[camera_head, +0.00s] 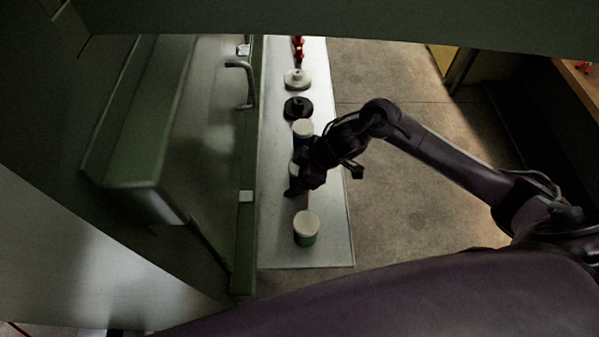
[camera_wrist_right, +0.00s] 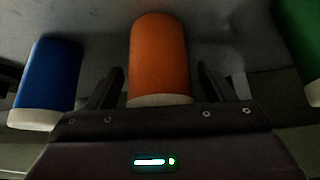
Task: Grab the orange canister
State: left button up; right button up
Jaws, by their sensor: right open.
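The orange canister (camera_wrist_right: 158,55) stands out in the middle of the right wrist view, with a pale lid at its lower end. My right gripper (camera_wrist_right: 160,90) is open, with one dark finger on each side of the canister's lid end. I cannot tell whether the fingers touch it. In the head view my right gripper (camera_head: 292,190) is over the narrow shelf and mostly hides the canister, leaving a pale lid (camera_head: 294,169) partly showing. My left gripper is not in view.
A blue canister (camera_wrist_right: 48,80) is left of the orange one in the wrist view, and a green canister (camera_head: 306,229) is on the other side. On the pale shelf (camera_head: 285,258) farther back are another canister (camera_head: 303,128), a black round item (camera_head: 298,107) and a white one (camera_head: 297,79).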

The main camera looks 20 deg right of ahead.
jog(key=shift+s+d, duration=0.1)
jog(key=shift+c, duration=0.6)
jog(key=c, duration=1)
